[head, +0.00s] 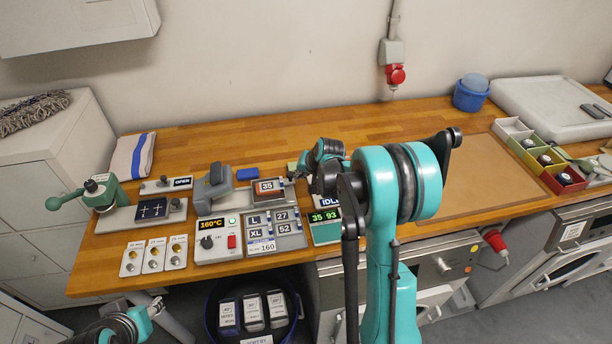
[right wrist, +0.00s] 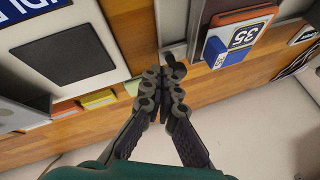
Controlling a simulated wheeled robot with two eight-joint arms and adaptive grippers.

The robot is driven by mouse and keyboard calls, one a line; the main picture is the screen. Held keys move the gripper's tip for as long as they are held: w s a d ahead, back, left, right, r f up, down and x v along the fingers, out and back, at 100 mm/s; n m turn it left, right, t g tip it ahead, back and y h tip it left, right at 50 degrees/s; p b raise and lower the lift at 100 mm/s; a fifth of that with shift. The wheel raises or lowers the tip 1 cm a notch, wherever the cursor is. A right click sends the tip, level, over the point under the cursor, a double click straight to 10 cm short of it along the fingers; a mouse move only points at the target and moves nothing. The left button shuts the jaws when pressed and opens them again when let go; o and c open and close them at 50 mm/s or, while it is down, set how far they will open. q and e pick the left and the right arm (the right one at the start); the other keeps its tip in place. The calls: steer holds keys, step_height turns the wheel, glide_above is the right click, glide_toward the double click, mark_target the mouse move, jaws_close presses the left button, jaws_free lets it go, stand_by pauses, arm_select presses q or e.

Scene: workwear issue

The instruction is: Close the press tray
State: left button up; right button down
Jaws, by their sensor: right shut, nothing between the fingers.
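What looks like the press tray (head: 289,193) is a pale grey piece under an orange-edged block marked 35 (head: 268,187), right of the grey press (head: 212,188). My right gripper (head: 297,170) is at its back right corner, partly hidden by my own arm. In the right wrist view the gripper (right wrist: 165,95) is shut and empty. Its tips are at the end of a grey rail beside a small dark knob (right wrist: 173,67); I cannot tell whether they touch. The 35 block (right wrist: 243,38) lies just right of them.
A unit marked IDLE (head: 328,203) stands right of the tray, with a dark pad (right wrist: 62,48) beside its label in the wrist view. A control box (head: 217,240) and number tiles (head: 275,232) lie in front. The worktop behind is mostly clear up to the wall.

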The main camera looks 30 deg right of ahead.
mark_target(261, 184)
steer(key=shift+a, duration=0.15)
steer(key=w+a, duration=0.1)
steer(key=a, duration=0.3)
steer(key=w+a, duration=0.1)
steer(key=a, duration=0.3)
steer(key=w+a+b, duration=0.1)
steer(key=a, duration=0.3)
steer(key=shift+w+a, duration=0.15)
steer(key=shift+a, duration=0.2)
